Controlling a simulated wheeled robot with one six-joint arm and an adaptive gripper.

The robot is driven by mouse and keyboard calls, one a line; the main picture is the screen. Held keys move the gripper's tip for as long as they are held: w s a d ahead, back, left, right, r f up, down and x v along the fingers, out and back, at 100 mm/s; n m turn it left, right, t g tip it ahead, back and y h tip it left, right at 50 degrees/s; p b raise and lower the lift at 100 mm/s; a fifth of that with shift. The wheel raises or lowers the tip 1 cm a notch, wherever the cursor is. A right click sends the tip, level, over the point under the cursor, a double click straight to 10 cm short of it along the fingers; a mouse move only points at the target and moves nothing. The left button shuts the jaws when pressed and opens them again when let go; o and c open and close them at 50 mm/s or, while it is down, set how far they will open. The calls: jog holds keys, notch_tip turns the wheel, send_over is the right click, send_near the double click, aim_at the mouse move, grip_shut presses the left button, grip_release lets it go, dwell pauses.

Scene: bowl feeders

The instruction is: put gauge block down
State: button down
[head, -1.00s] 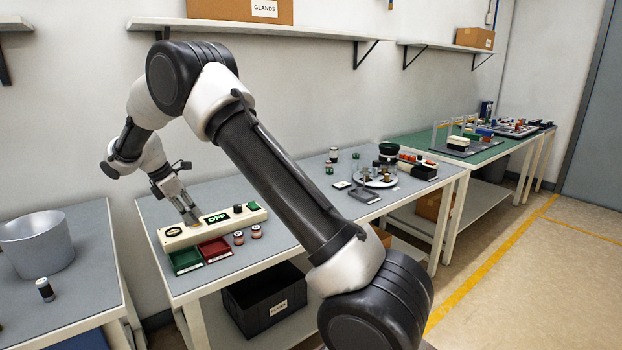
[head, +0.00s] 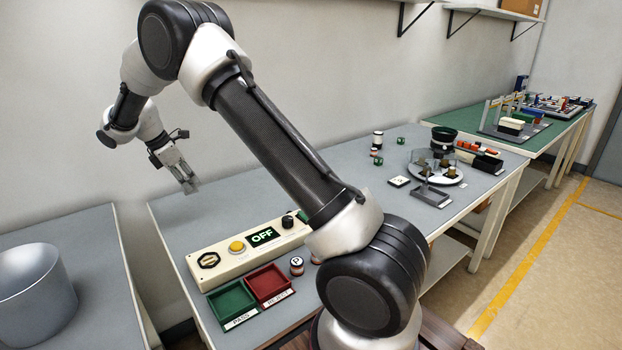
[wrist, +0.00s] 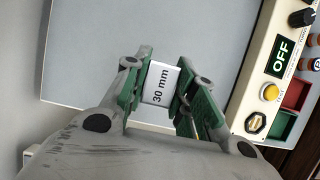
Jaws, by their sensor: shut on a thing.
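The gauge block (wrist: 160,84) is a light block marked "30 mm", held between the green-lined fingers of my gripper in the wrist view. My gripper (wrist: 160,88) is shut on it. In the head view my gripper (head: 189,186) is over the back left part of the grey bench (head: 210,215), behind the cream control box (head: 222,263). The block is too small to make out clearly there. The wrist view shows the bare bench top (wrist: 210,30) beyond the block. I cannot tell the exact height above the bench.
The box has a yellow button and an "OFF" display (head: 264,237). A green tray (head: 232,302) and a red tray (head: 268,284) stand in front of it. Small cylinders and a round plate are farther right. The bench behind the box is clear.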

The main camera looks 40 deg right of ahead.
notch_tip(320, 180, down, 10)
dwell(0.6)
jog(key=shift+f, duration=0.1)
jog(key=c, duration=1.2)
grip_release()
jog(key=shift+o, duration=0.2)
